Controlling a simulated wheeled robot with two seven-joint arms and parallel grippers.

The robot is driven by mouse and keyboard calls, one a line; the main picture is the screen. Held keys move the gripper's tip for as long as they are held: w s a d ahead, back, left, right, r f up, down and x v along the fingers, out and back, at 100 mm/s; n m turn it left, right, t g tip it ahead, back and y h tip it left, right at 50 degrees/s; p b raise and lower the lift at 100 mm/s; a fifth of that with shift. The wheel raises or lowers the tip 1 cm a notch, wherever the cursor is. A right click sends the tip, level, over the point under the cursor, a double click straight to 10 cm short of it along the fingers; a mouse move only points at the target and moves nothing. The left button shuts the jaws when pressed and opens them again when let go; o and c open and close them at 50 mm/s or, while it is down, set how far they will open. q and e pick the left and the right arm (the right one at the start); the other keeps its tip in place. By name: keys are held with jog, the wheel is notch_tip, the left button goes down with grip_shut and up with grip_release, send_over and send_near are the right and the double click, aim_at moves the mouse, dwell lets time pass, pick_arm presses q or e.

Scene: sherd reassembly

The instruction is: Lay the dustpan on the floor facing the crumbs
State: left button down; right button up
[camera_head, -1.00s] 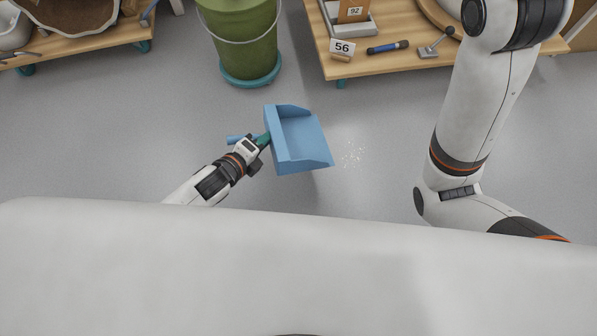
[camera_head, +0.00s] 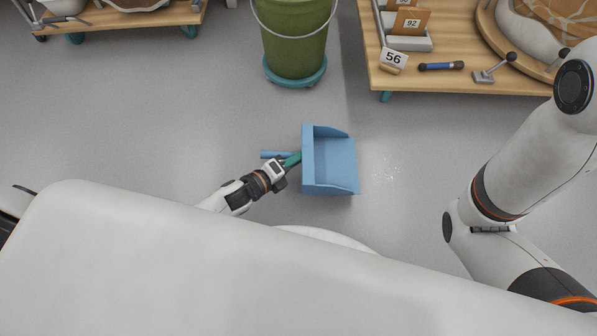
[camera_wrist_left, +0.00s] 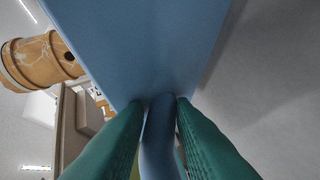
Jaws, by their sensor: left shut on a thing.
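The blue dustpan (camera_head: 330,165) is at the middle of the head view, low over or on the grey floor; I cannot tell whether it touches. Its open edge points right, towards a small scatter of pale crumbs (camera_head: 387,168), with a strip of bare floor between. My left gripper (camera_head: 290,162) is shut on the dustpan's handle. In the left wrist view the green fingers (camera_wrist_left: 160,115) flank the blue handle (camera_wrist_left: 159,145), and the pan's back (camera_wrist_left: 150,45) fills the upper middle. My right gripper is out of view; only its arm shows at the right.
A green bucket (camera_head: 292,40) on a teal base stands behind the dustpan. A wooden table (camera_head: 450,82) with a "56" card (camera_head: 394,57), a blue-handled tool (camera_head: 441,66) and trays is at the back right. Another wooden bench (camera_head: 130,18) is at the back left. Floor around the crumbs is clear.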

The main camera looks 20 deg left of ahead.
pick_arm(q)
jog(key=shift+f+b, duration=1.7)
jog(key=shift+f, duration=0.65)
jog(key=shift+r, duration=0.15)
jog(key=c, duration=1.2)
grip_release()
jog(key=shift+c, duration=0.2)
